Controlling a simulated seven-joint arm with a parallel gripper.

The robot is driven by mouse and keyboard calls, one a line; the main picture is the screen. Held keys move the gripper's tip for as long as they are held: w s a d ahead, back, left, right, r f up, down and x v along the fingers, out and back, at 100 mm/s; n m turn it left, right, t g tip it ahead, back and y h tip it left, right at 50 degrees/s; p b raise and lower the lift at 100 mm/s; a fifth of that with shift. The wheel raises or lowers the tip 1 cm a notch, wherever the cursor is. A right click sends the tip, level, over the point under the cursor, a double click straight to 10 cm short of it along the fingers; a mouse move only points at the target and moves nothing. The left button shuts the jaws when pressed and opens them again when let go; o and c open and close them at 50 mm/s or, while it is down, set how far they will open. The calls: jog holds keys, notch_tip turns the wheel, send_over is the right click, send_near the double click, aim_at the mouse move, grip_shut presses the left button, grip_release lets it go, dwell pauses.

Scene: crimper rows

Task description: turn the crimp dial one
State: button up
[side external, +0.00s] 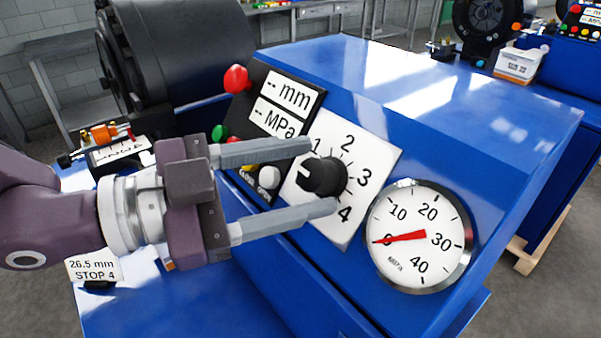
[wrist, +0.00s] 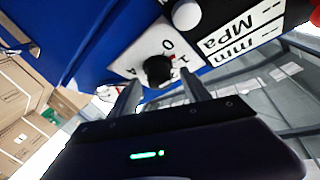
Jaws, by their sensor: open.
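The crimp dial (side external: 322,178) is a round black knob with a white mark pointing left, on a white plate (side external: 372,158) numbered 1 to 4 in the side view. The wrist view also shows the knob (wrist: 158,70), with a 0 on its plate. I cannot tell exactly which number the mark meets. My gripper (side external: 322,176) is open, its two grey fingers reaching toward the panel. The fingertips lie on either side of the knob, one above and one below in the side view. Contact with the knob cannot be made out.
A round pressure gauge (side external: 418,237) sits right of the dial, its red needle near 0. Left of the dial are a black display panel (side external: 262,92), a red button (side external: 236,79) and several small buttons. A card (side external: 93,267) reads 26.5 mm, STOP 4.

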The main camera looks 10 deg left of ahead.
jog(key=v, duration=0.6)
jog(key=shift+a, duration=0.3)
jog(key=shift+s, duration=0.15)
jog(key=w+a+n+t+y, duration=0.4)
jog(key=a+n+y, duration=0.5)
jog(key=a, duration=0.9)
jog(key=s+a+f+n+g+y, duration=0.3)
jog(key=s+a+n+y, duration=0.4)
jog(key=a, duration=0.5)
jog(key=s+a+f+n+g+h, duration=0.1)
jog(key=s+f+g, duration=0.1)
jog(key=s, duration=0.9)
jog(key=shift+s+a+g, duration=0.2)
jog(key=shift+s+g, duration=0.1)
jog(key=shift+g, duration=0.6)
